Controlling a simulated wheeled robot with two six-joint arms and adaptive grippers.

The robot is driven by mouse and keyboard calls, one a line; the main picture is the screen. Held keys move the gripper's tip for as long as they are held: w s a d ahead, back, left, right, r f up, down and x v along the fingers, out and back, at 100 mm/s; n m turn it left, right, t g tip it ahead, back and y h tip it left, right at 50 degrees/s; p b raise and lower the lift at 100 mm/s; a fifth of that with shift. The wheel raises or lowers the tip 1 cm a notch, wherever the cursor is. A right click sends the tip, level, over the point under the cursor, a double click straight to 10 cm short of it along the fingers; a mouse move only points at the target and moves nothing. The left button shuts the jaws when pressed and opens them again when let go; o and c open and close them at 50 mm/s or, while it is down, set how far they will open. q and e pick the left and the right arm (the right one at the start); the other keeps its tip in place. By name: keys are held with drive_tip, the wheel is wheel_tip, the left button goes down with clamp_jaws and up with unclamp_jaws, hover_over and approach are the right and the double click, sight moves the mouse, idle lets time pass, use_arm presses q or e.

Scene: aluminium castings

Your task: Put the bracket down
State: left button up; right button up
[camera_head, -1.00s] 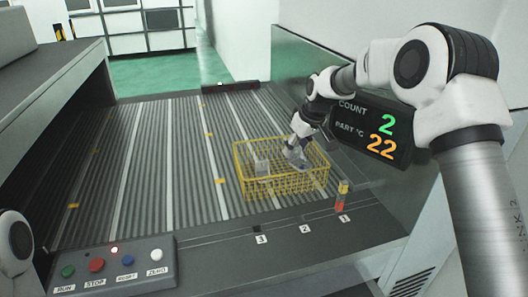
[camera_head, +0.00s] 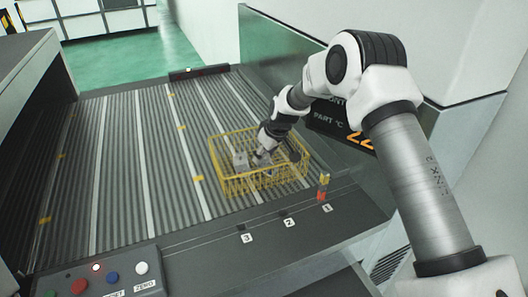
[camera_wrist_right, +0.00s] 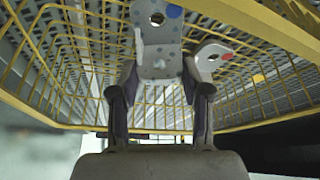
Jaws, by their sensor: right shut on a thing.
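My right gripper (camera_head: 262,157) reaches down into the yellow wire basket (camera_head: 262,188) on the ribbed conveyor. In the right wrist view its two fingers (camera_wrist_right: 160,98) are shut on a grey speckled bracket (camera_wrist_right: 160,45) with a hole and a blue mark. The bracket is inside the basket's walls; I cannot tell whether it touches the floor. Another grey casting (camera_head: 240,160) stands in the left part of the basket, close to the gripper. A rounded grey part with a hole and red dot (camera_wrist_right: 212,57) shows beside the right finger. My left gripper is out of view.
A red and yellow post (camera_head: 323,187) stands near the basket's front right corner. Number plates 1, 2 and 3 (camera_head: 289,222) line the front ledge. A button panel (camera_head: 105,277) is at lower left. A dark display (camera_head: 335,117) hangs behind my arm. The conveyor's left is clear.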

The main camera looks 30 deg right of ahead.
drive_tip(key=shift+s, duration=0.15)
drive_tip(key=shift+s+f, duration=0.1)
drive_tip(key=o, duration=1.1)
drive_tip(key=shift+o, duration=0.9)
drive_tip(key=shift+w+f, duration=0.15)
drive_tip(key=shift+w, duration=0.1)
